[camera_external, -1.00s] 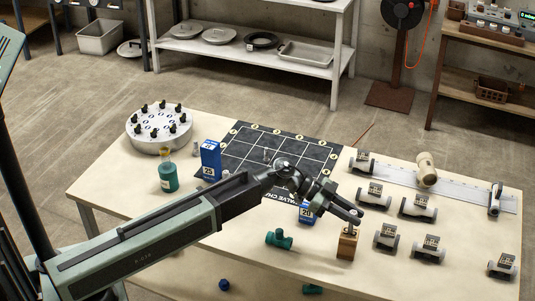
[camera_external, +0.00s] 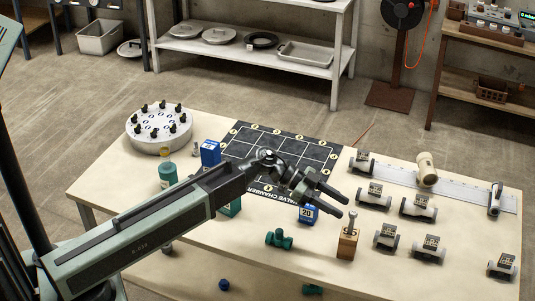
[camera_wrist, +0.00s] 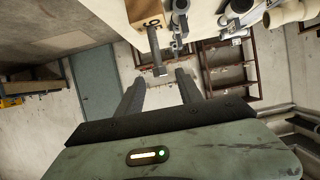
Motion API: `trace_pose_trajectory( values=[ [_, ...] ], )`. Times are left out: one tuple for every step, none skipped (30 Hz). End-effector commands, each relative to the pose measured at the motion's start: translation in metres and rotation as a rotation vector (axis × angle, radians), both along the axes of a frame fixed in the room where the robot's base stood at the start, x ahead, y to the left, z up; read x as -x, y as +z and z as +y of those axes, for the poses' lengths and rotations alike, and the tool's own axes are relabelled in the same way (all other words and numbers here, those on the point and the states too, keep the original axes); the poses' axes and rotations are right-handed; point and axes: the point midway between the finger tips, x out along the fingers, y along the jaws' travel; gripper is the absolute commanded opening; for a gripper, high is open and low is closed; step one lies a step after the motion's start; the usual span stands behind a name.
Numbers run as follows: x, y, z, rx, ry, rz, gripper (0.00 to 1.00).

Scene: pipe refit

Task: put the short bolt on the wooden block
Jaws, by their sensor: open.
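The wooden block (camera_external: 346,246) stands near the front edge of the table, with a dark label on its face. A grey metal bolt (camera_external: 352,222) stands upright on its top, head up. The wrist view shows the wooden block (camera_wrist: 143,10) at the top with the bolt (camera_wrist: 156,50) sticking out of it. My gripper (camera_external: 343,207) is open, its fingers apart and empty, just up and left of the bolt. In the wrist view the fingertips (camera_wrist: 161,76) sit beyond the bolt head, with a small gap. How deep the bolt sits is hidden.
Several labelled pipe pieces (camera_external: 386,237) are on the right. A dark valve chart (camera_external: 280,150) and a round white bolt stand (camera_external: 158,131) are farther back.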

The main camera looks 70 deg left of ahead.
Motion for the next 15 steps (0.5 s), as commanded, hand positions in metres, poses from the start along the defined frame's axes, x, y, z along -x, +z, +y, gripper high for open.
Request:
trace_pose_trajectory(
  values=[
    [0.011,0.011,0.009,0.001,0.003,0.001,0.43],
    [0.015,0.013,0.013,0.001,0.004,0.000,0.43],
    [0.021,0.016,0.019,0.001,0.003,0.001,0.43],
    [0.025,0.018,0.023,0.000,0.002,0.000,0.43],
    [0.028,0.020,0.027,0.000,0.002,0.000,0.43],
    [0.032,0.022,0.031,0.000,0.001,0.000,0.43],
    [0.035,0.023,0.034,0.000,0.001,0.000,0.43],
    [0.037,0.024,0.036,0.001,0.000,0.001,0.43],
    [0.039,0.025,0.039,0.001,0.000,0.001,0.43],
    [0.041,0.025,0.040,0.001,0.000,0.001,0.43],
    [0.042,0.026,0.041,0.001,0.000,0.001,0.43],
    [0.042,0.026,0.042,0.001,0.000,0.001,0.43],
    [0.043,0.025,0.042,0.000,-0.001,0.000,0.43],
    [0.043,0.025,0.042,0.000,-0.001,0.000,0.43],
    [0.043,0.024,0.041,0.000,-0.002,0.006,0.43]
  ],
)
